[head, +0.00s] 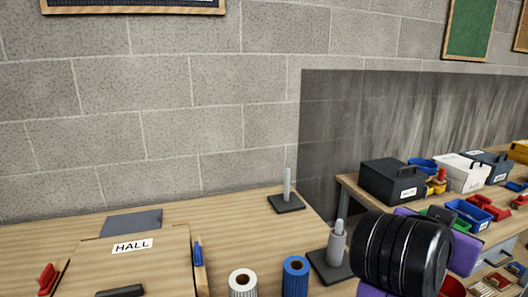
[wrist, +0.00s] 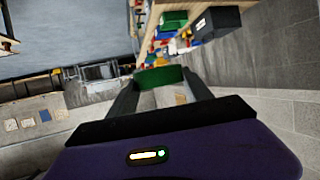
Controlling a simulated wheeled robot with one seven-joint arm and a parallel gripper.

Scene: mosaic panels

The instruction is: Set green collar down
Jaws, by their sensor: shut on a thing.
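In the wrist view my gripper (wrist: 160,84) is shut on the green collar (wrist: 160,77), which sits between the fingertips. The collar is held in the air, with the room and benches showing beyond it at a tilt. In the head view my dark wrist and purple hand fill the lower right, and the fingertips are hidden behind them. On the near bench (head: 130,228), a bare light post (head: 287,184) stands on a dark square base.
White (head: 243,284) and blue (head: 295,276) cylinders stand in front. Boxes and bins (head: 392,180) crowd the right bench.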

